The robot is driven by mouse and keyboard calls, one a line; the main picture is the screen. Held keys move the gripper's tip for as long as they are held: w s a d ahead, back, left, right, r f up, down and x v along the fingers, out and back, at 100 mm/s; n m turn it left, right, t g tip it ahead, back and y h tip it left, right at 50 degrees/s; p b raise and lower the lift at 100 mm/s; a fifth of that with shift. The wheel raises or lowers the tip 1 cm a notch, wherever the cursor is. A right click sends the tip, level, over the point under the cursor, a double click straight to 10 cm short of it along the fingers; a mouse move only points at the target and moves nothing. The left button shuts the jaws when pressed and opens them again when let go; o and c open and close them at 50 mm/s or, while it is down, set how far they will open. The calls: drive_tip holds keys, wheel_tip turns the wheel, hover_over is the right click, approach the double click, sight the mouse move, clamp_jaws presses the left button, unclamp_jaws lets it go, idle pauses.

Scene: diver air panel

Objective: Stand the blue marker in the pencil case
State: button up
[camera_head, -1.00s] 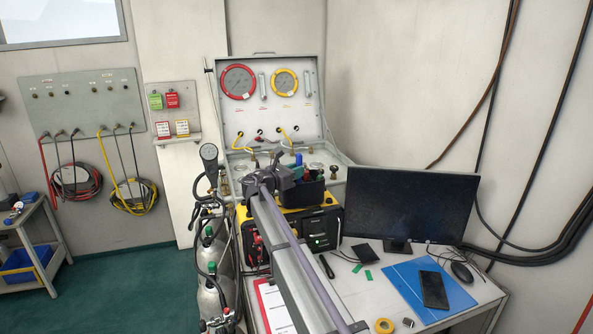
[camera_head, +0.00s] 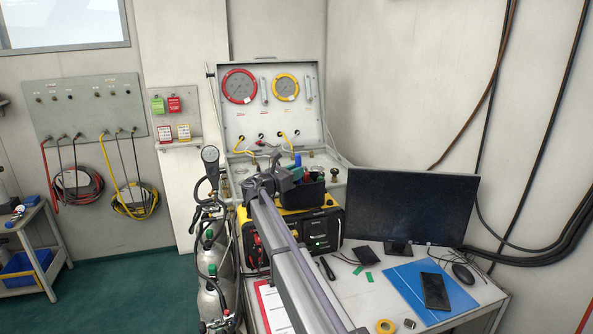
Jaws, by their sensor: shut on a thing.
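The blue marker (camera_head: 297,160) stands roughly upright at the tip of my gripper (camera_head: 295,174), which is shut on it. Only the marker's upper part shows; its lower end is hidden. The dark pencil case (camera_head: 312,195) sits just below and to the right of the gripper, on top of the yellow-and-black unit. Green and red items stand in the case. The marker appears at the case's left part; I cannot tell whether its lower end is inside or touches the bottom.
The yellow-and-black unit (camera_head: 322,229) stands under the case. The open gauge panel (camera_head: 269,103) rises behind it, the monitor (camera_head: 417,217) stands to the right, and gas cylinders (camera_head: 214,277) stand to the left. A blue folder (camera_head: 408,286) lies on the desk.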

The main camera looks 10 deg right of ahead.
wheel_tip(320, 180, down, 2)
drive_tip(key=shift+d+f+g+y, duration=0.1)
drive_tip(key=shift+d+g+y, duration=0.05)
drive_tip(key=shift+g+y, duration=0.2)
drive_tip(key=o, duration=0.9)
drive_tip(key=r+p, duration=0.2)
drive_tip(key=p, duration=0.1)
drive_tip(key=w+r+p, duration=0.1)
drive_tip(key=r+p, duration=0.2)
drive_tip(key=w+r+p, duration=0.1)
drive_tip(key=r+p, duration=0.1)
drive_tip(key=p, duration=0.1)
drive_tip(key=shift+w+r+p, duration=0.2)
drive_tip(key=shift+r+p, duration=0.05)
drive_tip(key=shift+p, duration=0.05)
